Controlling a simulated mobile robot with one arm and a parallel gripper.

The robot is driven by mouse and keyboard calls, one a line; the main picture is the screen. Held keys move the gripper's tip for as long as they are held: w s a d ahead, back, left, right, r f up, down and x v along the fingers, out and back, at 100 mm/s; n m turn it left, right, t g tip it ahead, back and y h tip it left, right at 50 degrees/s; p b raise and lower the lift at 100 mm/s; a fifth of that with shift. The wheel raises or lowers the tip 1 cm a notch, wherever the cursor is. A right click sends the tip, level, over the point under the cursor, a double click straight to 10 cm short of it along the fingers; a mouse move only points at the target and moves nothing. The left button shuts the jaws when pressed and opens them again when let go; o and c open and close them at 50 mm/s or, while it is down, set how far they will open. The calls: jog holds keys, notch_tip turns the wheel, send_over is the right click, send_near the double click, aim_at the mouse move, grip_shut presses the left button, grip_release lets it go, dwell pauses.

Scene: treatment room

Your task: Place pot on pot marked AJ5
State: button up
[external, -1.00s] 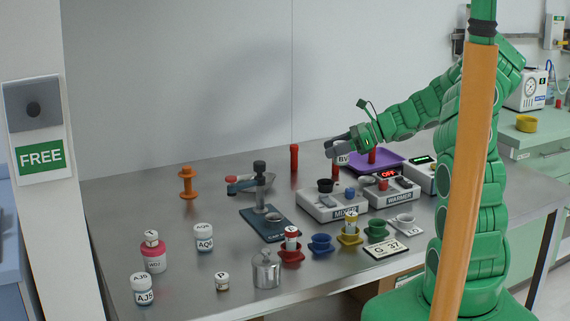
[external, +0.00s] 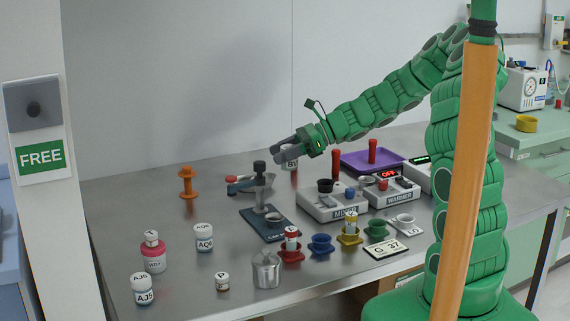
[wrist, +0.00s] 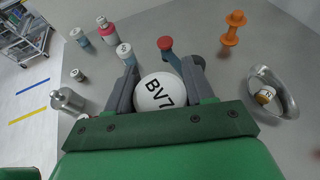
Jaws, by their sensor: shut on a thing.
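My gripper (external: 283,148) is shut on a white-lidded pot marked BV7 (wrist: 158,92). It holds the pot above the bench, near the back middle; in the external view the pot (external: 290,159) is partly hidden by the fingers. The pot marked AJ5 (external: 144,292) stands upright at the front left of the bench, with a white lid and a blue band, well away from my gripper. In the wrist view a small white-lidded pot at the upper left (wrist: 78,36) looks like it, but its marking is unreadable.
A pink pot (external: 154,259), the AQ6 pot (external: 204,240), a small P pot (external: 222,282) and a metal canister (external: 266,270) stand near AJ5. An orange spool (external: 188,182) and a press (external: 262,195) stand behind. Bare bench lies between the spool and pink pot.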

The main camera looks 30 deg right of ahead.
jog(key=s+a+r+n+g, duration=0.2)
jog(key=s+a, duration=0.3)
jog(key=a, duration=0.7)
jog(key=s+a+r+n+g, duration=0.2)
jog(key=s+a+n+g, duration=0.35)
jog(key=s+a, duration=1.8)
send_over(133, 280)
jog(key=shift+m+g, duration=0.25)
jog(key=shift+m, duration=0.1)
jog(key=f, duration=0.8)
jog(key=shift+s+d+f, duration=0.25)
jog(key=shift+d+f, duration=0.05)
jog(key=shift+d, duration=0.05)
jog(key=shift+w+a+f, duration=0.2)
jog(key=shift+a+f, duration=0.15)
jog(key=shift+f, duration=1.65)
